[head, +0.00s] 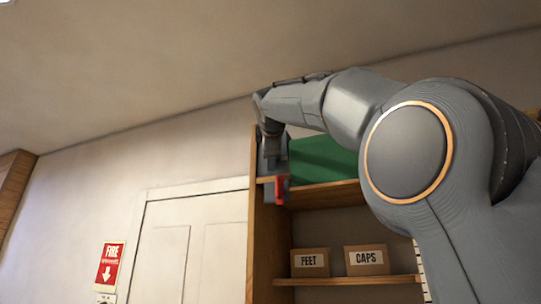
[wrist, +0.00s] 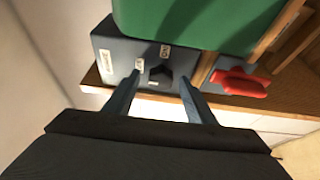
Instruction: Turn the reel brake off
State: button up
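In the wrist view a grey box (wrist: 110,45) with small pale labels sits on a wooden shelf edge. The labels are too small to read surely. A dark raised piece (wrist: 160,72) on its face looks like the brake switch; its setting cannot be told. My gripper (wrist: 159,79) is open, its two fingers apart on either side of this piece; contact cannot be told. In the head view my gripper (head: 272,148) is at the shelf's upper left, partly merged with the grey parts there. A green body (wrist: 200,22), perhaps the reel, is behind the box.
A red handle-like part (wrist: 240,82) sticks out right of my fingers; it also shows in the head view (head: 281,192). The wooden shelf (head: 262,240) holds FEET (head: 310,262) and CAPS (head: 366,260) boxes lower down. A white door (head: 190,250) is at left.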

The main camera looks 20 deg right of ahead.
jog(key=b+v, duration=0.3)
jog(key=v, duration=0.4)
jog(key=shift+s+b, duration=0.3)
jog(key=shift+s, duration=0.1)
jog(key=shift+a, duration=0.1)
